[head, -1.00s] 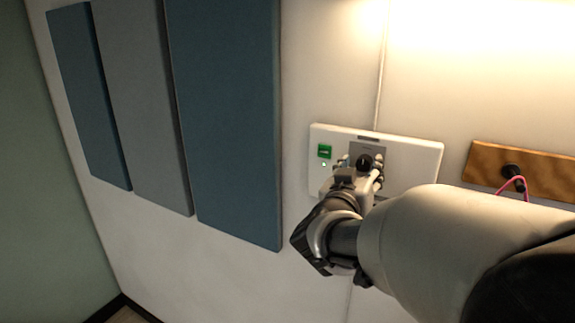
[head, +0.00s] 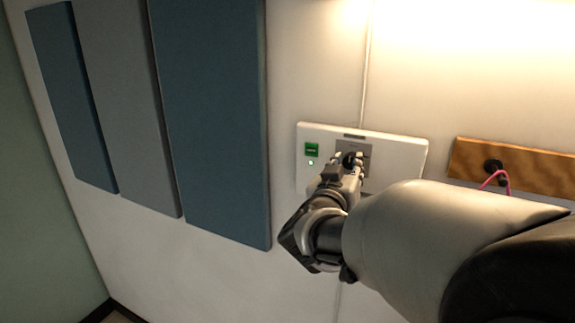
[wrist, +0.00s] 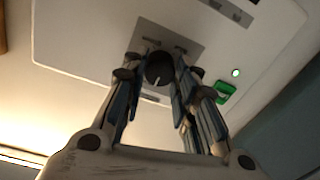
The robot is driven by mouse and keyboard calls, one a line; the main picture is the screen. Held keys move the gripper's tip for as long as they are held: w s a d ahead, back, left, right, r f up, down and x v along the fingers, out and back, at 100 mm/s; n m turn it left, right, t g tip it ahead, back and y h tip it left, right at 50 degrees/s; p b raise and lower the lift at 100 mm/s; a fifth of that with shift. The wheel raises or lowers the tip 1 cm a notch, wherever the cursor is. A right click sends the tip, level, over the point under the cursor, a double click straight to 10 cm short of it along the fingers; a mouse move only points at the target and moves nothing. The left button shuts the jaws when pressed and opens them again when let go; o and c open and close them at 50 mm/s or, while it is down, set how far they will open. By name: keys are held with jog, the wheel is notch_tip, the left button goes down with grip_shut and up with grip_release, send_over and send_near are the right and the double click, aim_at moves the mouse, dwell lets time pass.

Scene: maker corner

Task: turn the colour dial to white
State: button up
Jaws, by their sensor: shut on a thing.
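The colour dial (wrist: 159,69) is a round black knob with a pale pointer line, on a grey plate (wrist: 196,47) in a white wall panel (head: 408,150). In the wrist view the pointer line points toward the bottom of the picture, slightly left. My gripper (wrist: 155,76) is shut on the dial, with a finger on each side of it. In the head view my gripper (head: 348,162) hides most of the dial. The labels around the dial are too small to read.
A green switch (head: 312,149) with a small lit light (head: 311,162) below it is on the panel's left. A wooden strip (head: 530,168) with a black knob (head: 493,167) and a pink cord is at right. Blue and grey wall panels (head: 208,120) stand left.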

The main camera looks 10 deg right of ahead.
jog(key=shift+f+m+b, duration=0.1)
jog(key=shift+m+b, duration=0.3)
jog(key=shift+b, duration=0.15)
jog(key=shift+f+m+b, duration=0.1)
jog(key=shift+m+b, duration=1)
jog(key=m+b, duration=0.3)
jog(key=shift+m, duration=0.3)
jog(key=m+b, duration=0.3)
jog(key=shift+m, duration=0.4)
jog(key=shift+m+h+b, duration=0.4)
jog(key=shift+m+b, duration=0.95)
jog(key=shift+m, duration=0.65)
jog(key=o, duration=1.1)
